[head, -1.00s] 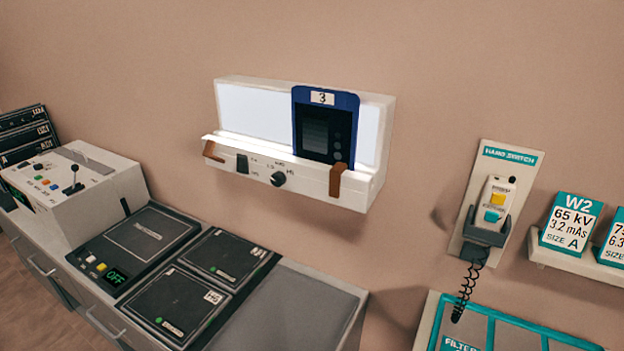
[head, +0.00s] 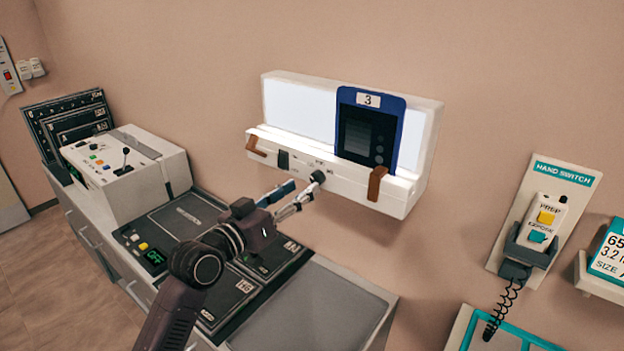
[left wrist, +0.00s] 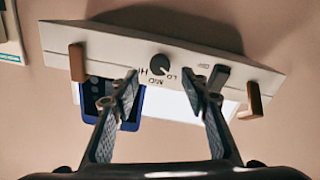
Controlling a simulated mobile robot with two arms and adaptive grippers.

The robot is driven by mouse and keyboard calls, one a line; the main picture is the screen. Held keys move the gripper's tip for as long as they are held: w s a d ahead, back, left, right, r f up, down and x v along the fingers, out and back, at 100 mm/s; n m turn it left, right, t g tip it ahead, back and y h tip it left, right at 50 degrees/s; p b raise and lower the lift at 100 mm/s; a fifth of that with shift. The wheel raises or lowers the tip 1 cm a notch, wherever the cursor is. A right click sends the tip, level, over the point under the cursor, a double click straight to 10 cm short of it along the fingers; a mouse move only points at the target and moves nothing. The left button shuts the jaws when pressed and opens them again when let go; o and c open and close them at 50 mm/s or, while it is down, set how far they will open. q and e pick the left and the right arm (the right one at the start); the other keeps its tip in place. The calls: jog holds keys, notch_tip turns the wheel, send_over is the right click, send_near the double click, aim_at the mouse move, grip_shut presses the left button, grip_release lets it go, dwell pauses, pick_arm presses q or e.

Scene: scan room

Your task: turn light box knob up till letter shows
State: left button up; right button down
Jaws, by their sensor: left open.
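The white light box (head: 405,193) is on the wall with its panel lit. Its black round knob (head: 318,177) is on the front face, and it also shows in the left wrist view (left wrist: 160,63) beside the marks LO, MID and HI. A blue cassette (head: 396,104) marked 3 stands against the lit panel; its screen is dark and I see no letter on it. My left gripper (head: 298,190) is open, its fingertips just below and in front of the knob. In the left wrist view the knob lies beyond the gap between the fingers, apart from them. My right gripper is not in view.
A dark rocker switch (head: 283,160) and brown clips (head: 377,184) are on the box front. Below are a counter with flat dark plates (head: 178,225) and a control console (head: 128,170). A hand switch (head: 540,225) hangs on the wall at right.

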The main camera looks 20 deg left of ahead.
aim_at(314, 180)
pick_arm(q)
jog(key=shift+p+x, duration=0.55)
jog(key=shift+x, duration=1.9)
jog(key=shift+f, duration=0.1)
grip_shut()
